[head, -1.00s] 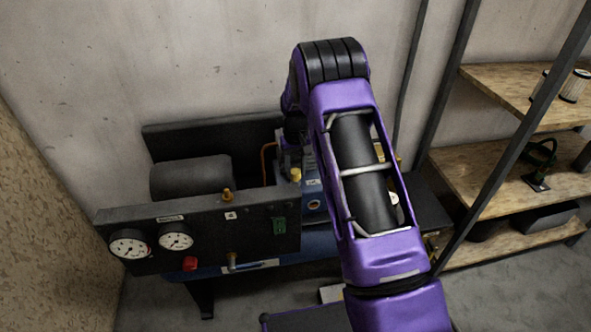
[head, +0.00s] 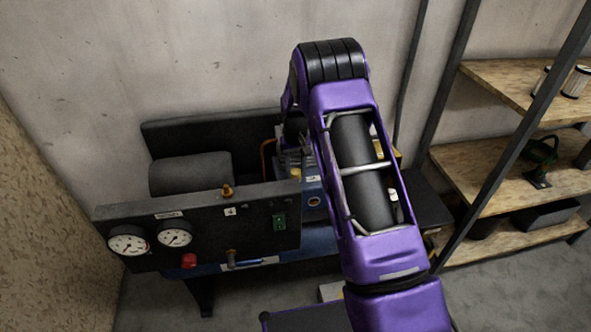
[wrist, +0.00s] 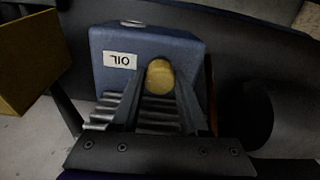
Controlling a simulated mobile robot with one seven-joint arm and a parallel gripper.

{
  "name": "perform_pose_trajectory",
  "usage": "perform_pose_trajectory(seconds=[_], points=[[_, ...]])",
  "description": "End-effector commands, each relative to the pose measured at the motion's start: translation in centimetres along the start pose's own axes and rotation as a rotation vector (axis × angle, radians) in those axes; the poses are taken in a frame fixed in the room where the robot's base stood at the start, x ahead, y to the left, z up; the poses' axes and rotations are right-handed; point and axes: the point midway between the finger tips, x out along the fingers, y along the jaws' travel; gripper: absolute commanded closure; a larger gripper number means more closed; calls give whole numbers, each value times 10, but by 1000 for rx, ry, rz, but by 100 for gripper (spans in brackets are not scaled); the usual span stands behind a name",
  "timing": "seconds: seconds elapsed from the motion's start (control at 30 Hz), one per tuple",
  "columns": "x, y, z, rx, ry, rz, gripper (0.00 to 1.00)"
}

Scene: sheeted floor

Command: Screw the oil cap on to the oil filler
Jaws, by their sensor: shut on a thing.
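The yellow oil cap (wrist: 159,77) is between the two dark fingers of my gripper (wrist: 159,82) in the wrist view. My gripper is shut on it. The cap is over the near edge of the blue housing (wrist: 180,50), right of its white OIL label (wrist: 119,61). The oil filler is hidden under the cap and fingers, so I cannot tell whether the cap sits on it. In the head view a small yellow piece (head: 296,174), likely the cap, shows left of my purple arm, at the blue housing (head: 313,187).
A dark panel with gauges (head: 175,233), a red knob (head: 189,260) and a brass fitting (head: 227,191) stands in front of a dark cylinder (head: 190,174). A wooden shelf rack (head: 495,165) is on the right. A yellow box (wrist: 30,60) is at the wrist view's left.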

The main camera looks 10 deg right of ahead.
Motion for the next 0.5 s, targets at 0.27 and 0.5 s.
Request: perform_pose_trajectory(seconds=[0.27,0.5], points=[[-1,0,0,69,1,1,100],[-1,0,0,425,1,1,100]])
